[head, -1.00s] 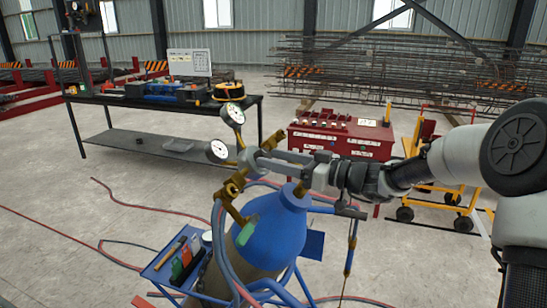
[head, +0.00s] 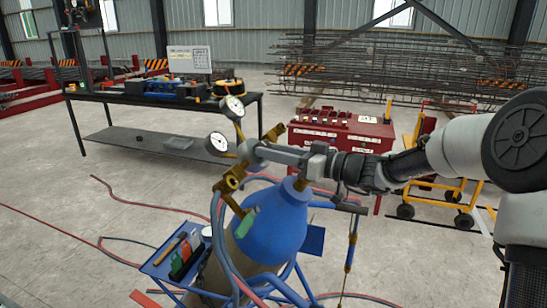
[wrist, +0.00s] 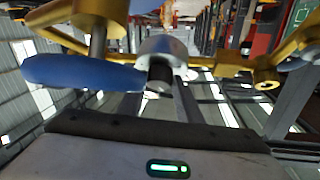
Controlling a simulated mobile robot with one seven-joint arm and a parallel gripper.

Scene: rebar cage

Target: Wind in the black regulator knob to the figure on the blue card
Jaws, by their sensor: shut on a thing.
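My gripper (head: 262,152) reaches in from the right at the regulator, beside the valve of the blue-shouldered gas bottle (head: 262,228). Its fingers are shut around the regulator's knob end and hide most of it in the head view. In the wrist view, a short black cylinder (wrist: 158,78), which looks like the knob, sits on a silvery body above the gripper's palm. Brass fittings (head: 230,180) stand around it. Two white-faced gauges, upper (head: 234,106) and lower (head: 217,143), are left of the gripper; their figures are too small to read. I cannot make out the blue card for sure.
A blue tray (head: 158,268) with several small items hangs at the bottle's left. Red and blue hoses (head: 110,200) lie on the floor. A dark bench (head: 160,100), a red cabinet (head: 330,142) and a yellow trolley (head: 455,195) stand behind.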

